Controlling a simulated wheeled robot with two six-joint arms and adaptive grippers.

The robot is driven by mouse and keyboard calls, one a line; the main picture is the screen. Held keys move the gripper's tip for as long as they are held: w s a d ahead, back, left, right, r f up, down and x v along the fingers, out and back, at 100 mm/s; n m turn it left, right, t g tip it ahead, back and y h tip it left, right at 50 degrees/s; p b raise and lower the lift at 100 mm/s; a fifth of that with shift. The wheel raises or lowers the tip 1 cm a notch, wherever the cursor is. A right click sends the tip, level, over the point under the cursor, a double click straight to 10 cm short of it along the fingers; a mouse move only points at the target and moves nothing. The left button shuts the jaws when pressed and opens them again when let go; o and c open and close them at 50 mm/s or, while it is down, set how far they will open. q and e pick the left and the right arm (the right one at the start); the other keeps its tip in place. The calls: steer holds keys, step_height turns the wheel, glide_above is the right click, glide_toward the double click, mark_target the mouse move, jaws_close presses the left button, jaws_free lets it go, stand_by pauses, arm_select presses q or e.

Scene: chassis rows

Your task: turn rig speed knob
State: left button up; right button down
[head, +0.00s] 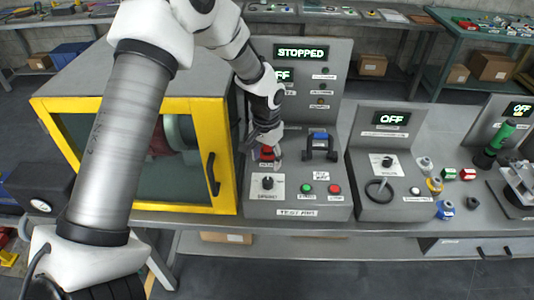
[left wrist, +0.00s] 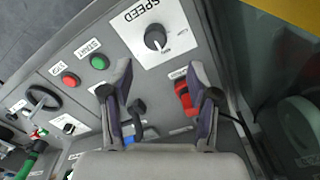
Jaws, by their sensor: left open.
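The rig's black speed knob (head: 267,182) sits on a white label plate at the left of the grey test rig console (head: 297,212). In the left wrist view the round knob (left wrist: 155,38) shows near the top centre, with a white pointer line and the word SPEED beside it. My left gripper (head: 265,148) hangs over the console, behind the knob in the head view. Its two fingers (left wrist: 159,78) are spread and empty, with their tips short of the knob in the wrist picture. My right gripper is in no view.
A red switch (left wrist: 184,97) lies between the finger lines. Green (head: 306,188) and red (head: 335,189) buttons are right of the knob, with a blue-topped black handle (head: 320,145) behind. A yellow-framed cabinet (head: 222,160) stands close on the left. The display (head: 300,53) reads STOPPED.

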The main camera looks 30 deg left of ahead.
mark_target(267, 179)
arm_select(q)
steer(key=f, duration=0.2)
steer(key=f+p, duration=0.1)
steer(key=f, duration=0.1)
steer(key=d+f, duration=0.1)
steer(key=f, duration=0.1)
steer(key=shift+s+f, duration=0.25)
steer(key=shift+f, duration=0.15)
steer(key=shift+w+a+f, duration=0.15)
steer(key=shift+a+f, duration=0.15)
steer(key=shift+f, duration=0.2)
steer(key=shift+d+r, duration=0.1)
steer(key=shift+d, duration=0.05)
steer(key=c, duration=0.4)
jaws_close()
